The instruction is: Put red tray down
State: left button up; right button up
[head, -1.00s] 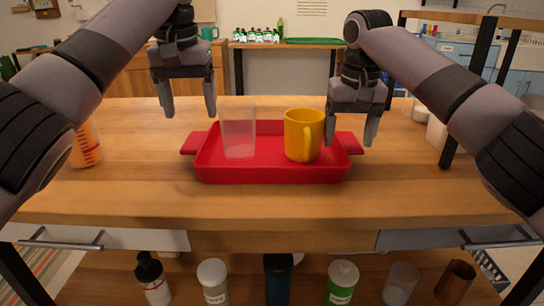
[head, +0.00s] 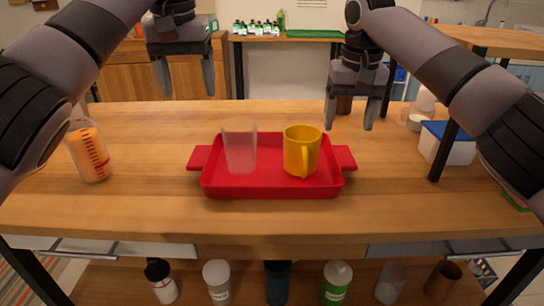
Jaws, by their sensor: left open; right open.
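The red tray (head: 272,190) rests on the wooden table (head: 140,205), with a handle at its left and right ends. A clear, frosted cup (head: 239,146) stands in its left half. A yellow mug (head: 301,151) stands in its right half with its handle facing me. My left gripper (head: 188,88) is open and empty, above and behind the tray's left side. My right gripper (head: 350,120) is open and empty, above and behind its right side. Neither gripper touches the tray.
A measuring beaker with orange contents (head: 89,151) stands at the table's left. A white container with a blue lid (head: 448,143) is at the right, beside a dark shelf post. Several bottles and cups stand on the lower shelf. The table around the tray is mostly clear.

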notch_tip(320, 180, up, 23)
jog(key=p, duration=2.2)
jog(key=shift+f, duration=0.15)
